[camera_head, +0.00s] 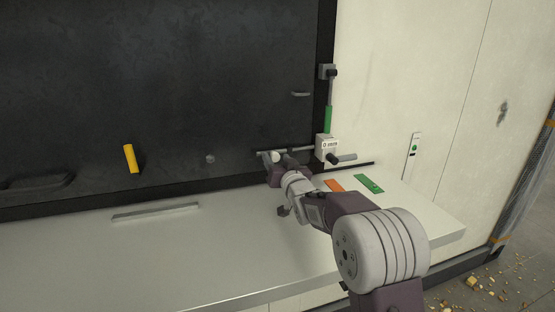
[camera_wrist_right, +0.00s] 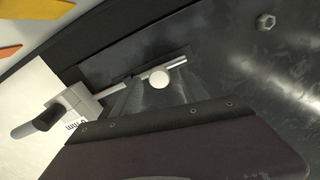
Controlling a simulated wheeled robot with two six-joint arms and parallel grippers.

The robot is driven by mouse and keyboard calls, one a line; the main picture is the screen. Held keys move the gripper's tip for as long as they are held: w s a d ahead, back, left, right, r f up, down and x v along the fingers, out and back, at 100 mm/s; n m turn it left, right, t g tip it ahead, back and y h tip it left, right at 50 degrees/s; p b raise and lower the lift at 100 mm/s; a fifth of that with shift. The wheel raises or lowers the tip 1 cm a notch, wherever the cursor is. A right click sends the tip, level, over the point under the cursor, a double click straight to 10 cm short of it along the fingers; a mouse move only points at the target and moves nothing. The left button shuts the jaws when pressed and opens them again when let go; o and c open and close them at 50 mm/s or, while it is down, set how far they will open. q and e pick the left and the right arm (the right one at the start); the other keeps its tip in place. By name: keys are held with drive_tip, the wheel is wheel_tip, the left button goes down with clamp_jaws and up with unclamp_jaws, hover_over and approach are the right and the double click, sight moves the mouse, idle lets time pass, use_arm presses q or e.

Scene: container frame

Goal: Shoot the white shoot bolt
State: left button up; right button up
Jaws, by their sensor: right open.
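The shoot bolt is a thin metal rod (camera_head: 298,150) with a round white knob (camera_head: 276,157), lying across the lower right of the dark panel. In the right wrist view the rod (camera_wrist_right: 118,88) and the white knob (camera_wrist_right: 159,79) show clearly. The rod's right end in the head view meets a white block marked "0 mm" (camera_head: 326,144), which also shows in the right wrist view (camera_wrist_right: 75,100). My right gripper (camera_head: 279,160) is open at the knob, its fingers on either side of it; contact cannot be told. My left gripper is not in view.
A pale ledge (camera_head: 235,245) runs below the dark panel (camera_head: 120,80). A yellow handle (camera_head: 130,158) sticks out at left. Orange (camera_head: 334,186) and green (camera_head: 369,183) strips lie on the ledge near my right arm. A grey bar (camera_head: 156,212) lies at left.

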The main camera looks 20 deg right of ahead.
drive_tip(key=shift+w+f, duration=0.1)
clamp_jaws()
idle(1.2)
